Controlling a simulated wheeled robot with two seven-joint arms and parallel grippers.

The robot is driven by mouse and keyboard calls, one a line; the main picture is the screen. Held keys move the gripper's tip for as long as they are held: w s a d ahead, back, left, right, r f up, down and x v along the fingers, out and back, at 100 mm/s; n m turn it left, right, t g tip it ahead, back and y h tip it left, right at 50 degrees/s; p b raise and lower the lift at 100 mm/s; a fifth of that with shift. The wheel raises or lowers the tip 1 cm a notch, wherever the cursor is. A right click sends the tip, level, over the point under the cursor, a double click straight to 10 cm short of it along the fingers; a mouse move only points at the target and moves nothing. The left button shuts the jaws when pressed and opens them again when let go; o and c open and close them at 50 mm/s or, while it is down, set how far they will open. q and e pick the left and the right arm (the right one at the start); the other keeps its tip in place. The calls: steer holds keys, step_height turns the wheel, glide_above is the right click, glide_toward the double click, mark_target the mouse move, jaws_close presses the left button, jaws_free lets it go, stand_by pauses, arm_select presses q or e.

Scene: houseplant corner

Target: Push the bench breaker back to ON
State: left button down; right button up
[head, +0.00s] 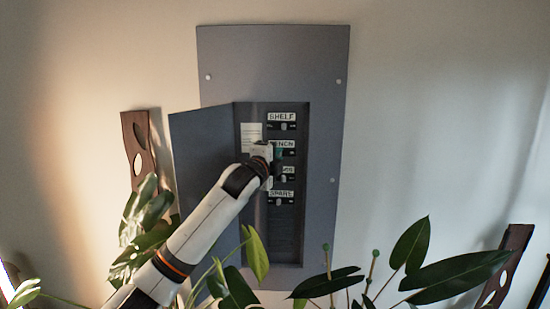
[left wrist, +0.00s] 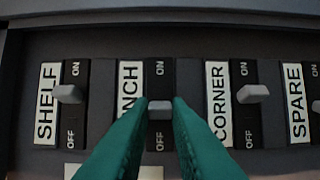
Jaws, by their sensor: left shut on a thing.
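The grey breaker panel (head: 215,90) hangs on the wall with its door (head: 200,150) swung open to the left. In the left wrist view the bench breaker's light lever (left wrist: 160,110) sits between my left fingertips, lower toward OFF than the shelf lever (left wrist: 68,94) and corner lever (left wrist: 252,93). My left gripper (left wrist: 160,104) is shut on that lever with its teal fingers, which hide part of the BENCH label (left wrist: 130,85). In the head view my left gripper (head: 277,153) covers part of the bench row. My right gripper is not in view.
The spare breaker's label (left wrist: 295,103) is at the right of the left wrist view, its lever cut by the edge. Plant leaves (head: 420,265) rise in front of the panel's lower part. A dark wooden piece (head: 138,145) is on the wall left of the door.

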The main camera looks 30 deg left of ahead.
arm_select(q)
steer(key=n+g+y, duration=0.1)
steer(key=y, duration=0.1)
steer(key=d+n+g+y, duration=0.1)
steer(key=n+y, duration=0.1)
steer(key=d+n+y+b, duration=0.1)
steer(key=n+y, duration=0.1)
steer(key=y, duration=0.1)
steer(key=shift+w+f+g, duration=0.1)
steer(key=shift+w+g, duration=0.3)
steer(key=shift+w+d+n+g+y+b, duration=0.1)
steer(key=shift+w+n+g+y+b, duration=0.05)
steer(key=shift+n+g+y, duration=0.6)
steer(key=shift+w+d+n+g+y+b, duration=0.1)
steer(key=shift+w+d+n+g+y, duration=0.1)
steer(key=shift+n+g+y, duration=0.55)
steer(key=shift+w+d+n+g+y+b, duration=0.15)
steer(key=shift+n+g+y, duration=0.35)
steer(key=shift+g+y, duration=0.35)
steer(key=shift+a, duration=0.1)
steer(key=shift+g, duration=0.25)
steer(key=c, duration=1.4)
jaws_free()
steer(key=shift+o, duration=0.2)
steer(key=b, duration=0.6)
glide_toward(282, 153)
steer(key=v, duration=0.5)
steer(key=shift+f, duration=0.1)
